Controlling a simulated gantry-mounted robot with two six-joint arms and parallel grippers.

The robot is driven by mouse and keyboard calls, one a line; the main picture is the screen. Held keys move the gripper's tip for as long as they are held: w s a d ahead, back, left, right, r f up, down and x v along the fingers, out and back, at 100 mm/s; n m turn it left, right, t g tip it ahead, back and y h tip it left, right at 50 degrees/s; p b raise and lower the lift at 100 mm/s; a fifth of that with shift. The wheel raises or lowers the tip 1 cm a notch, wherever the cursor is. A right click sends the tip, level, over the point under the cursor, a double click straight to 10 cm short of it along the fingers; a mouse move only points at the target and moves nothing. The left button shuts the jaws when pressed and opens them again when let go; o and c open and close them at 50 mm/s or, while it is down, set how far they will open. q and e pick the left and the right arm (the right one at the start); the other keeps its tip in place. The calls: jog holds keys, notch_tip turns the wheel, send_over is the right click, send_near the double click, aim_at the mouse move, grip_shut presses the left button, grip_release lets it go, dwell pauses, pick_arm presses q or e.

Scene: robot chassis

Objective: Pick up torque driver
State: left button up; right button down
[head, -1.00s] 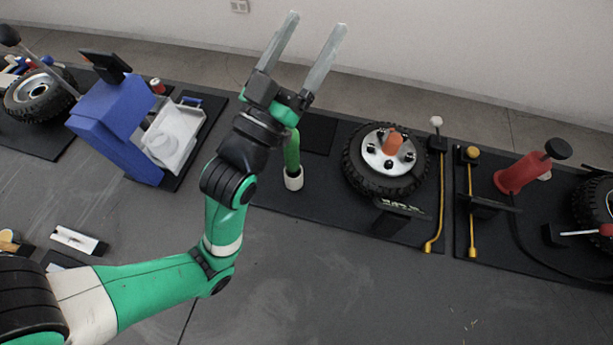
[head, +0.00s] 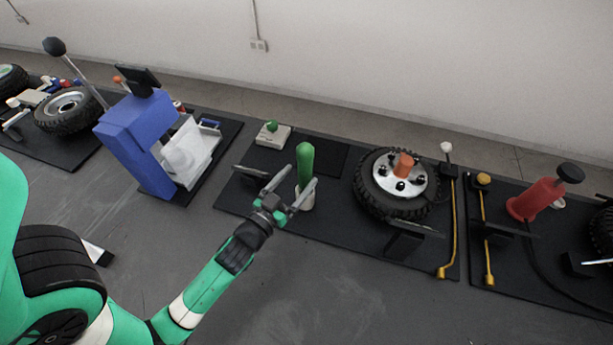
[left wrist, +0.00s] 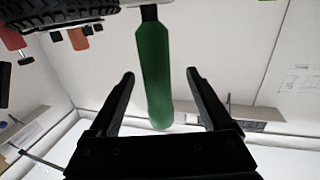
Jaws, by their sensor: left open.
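My left gripper (head: 301,177) is open and empty. In the head view its fingertips point at the driver from the front, one on either side of the handle in the picture. I cannot tell whether the handle is fully between the fingers. My right gripper is out of view.
A wheel with an orange cap (head: 403,165) lies right of the driver. A small white box with a green knob (head: 272,130) sits behind to the left. A blue machine (head: 140,140) stands further left. A red cylinder (head: 535,200) stands at the right.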

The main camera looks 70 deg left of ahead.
pick_arm(q)
jog(key=x, duration=0.6)
jog(key=shift+w, duration=0.2)
jog(key=shift+d+r, duration=0.1)
grip_shut()
jog(key=shift+r, duration=0.1)
